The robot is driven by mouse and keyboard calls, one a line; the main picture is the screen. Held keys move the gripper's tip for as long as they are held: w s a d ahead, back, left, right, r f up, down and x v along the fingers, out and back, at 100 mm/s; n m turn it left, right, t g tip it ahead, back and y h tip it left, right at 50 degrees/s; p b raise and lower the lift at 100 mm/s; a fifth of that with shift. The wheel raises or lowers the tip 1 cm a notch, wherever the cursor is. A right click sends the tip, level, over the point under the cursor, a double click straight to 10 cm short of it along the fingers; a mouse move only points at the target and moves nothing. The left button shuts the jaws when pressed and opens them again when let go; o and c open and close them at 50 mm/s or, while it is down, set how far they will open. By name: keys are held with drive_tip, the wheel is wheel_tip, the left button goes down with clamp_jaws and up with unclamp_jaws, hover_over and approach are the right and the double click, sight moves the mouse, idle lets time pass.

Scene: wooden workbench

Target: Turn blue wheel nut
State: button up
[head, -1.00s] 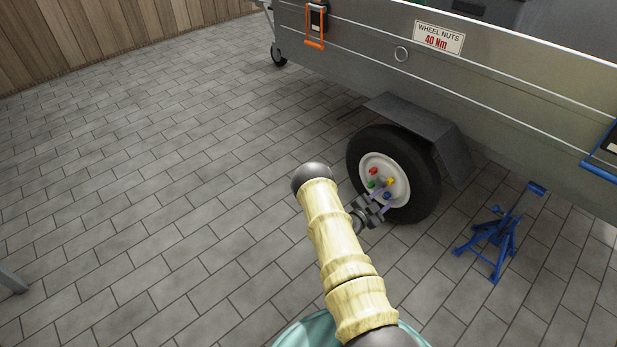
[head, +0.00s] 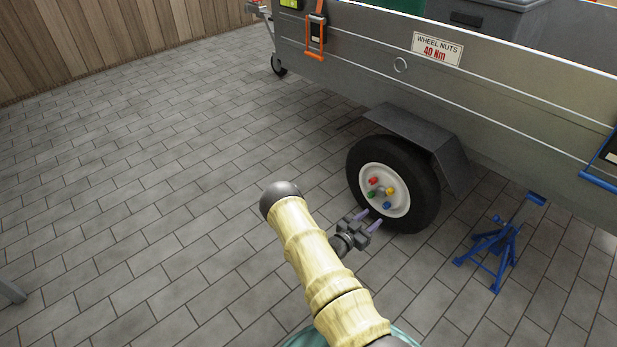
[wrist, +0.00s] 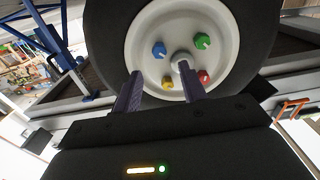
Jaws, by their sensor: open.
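The blue wheel nut (head: 387,206) sits low on the white rim (head: 402,207) of the trailer wheel; it also shows in the wrist view (wrist: 159,49), at the upper left of the hub. Red (head: 373,181), green (head: 372,194) and yellow (head: 390,190) nuts sit around the same hub. My gripper (head: 367,220) is open and empty, in front of the wheel's lower left. In the wrist view its two fingers (wrist: 158,80) point toward the wheel, with the blue nut beyond and between them in the picture. The fingers appear apart from the blue nut.
The black tyre (head: 427,190) stands under a grey mudguard (head: 415,130) on the metal trailer, which carries a "WHEEL NUTS 40 Nm" sign (head: 437,48). A blue axle stand (head: 492,247) is right of the wheel.

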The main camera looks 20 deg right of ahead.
drive_tip(key=p+v, duration=0.4)
drive_tip(key=v, duration=0.6)
drive_tip(key=w+a+r+n+y+p, duration=0.1)
drive_tip(key=w+a+r+y+p, duration=0.2)
drive_tip(key=r, duration=0.6)
drive_tip(key=w+a+r+n+y+p, duration=0.2)
drive_tip(key=w+a+r+y+p, duration=0.2)
drive_tip(key=r, duration=0.6)
drive_tip(key=shift+w+a+r+y, duration=0.15)
drive_tip(key=shift+w+a+y, duration=1.05)
drive_tip(key=shift+a+y, duration=0.4)
drive_tip(key=shift+d, duration=0.1)
